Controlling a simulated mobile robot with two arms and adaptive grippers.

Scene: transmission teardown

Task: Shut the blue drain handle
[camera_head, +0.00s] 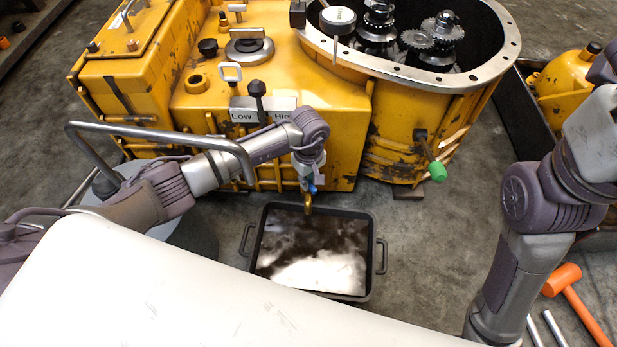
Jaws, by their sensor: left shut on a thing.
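The yellow transmission housing (275,85) stands across the top of the head view. Low on its front, a small blue drain handle (312,188) shows just above a brass drain spout (308,204). My left gripper (309,182) reaches down from above and is shut on the blue handle, which its fingers partly cover. A black drain pan (372,230) with two side handles lies on the floor below the spout, holding dark, shiny liquid. My right arm comes down at the right, but its gripper is out of view.
A Low/High shift lever (257,92) rises close beside my left arm. A green-knobbed lever (437,171) sticks out right of the pan. An orange mallet (563,280) lies at the lower right. Grey floor (430,235) is free between pan and right arm.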

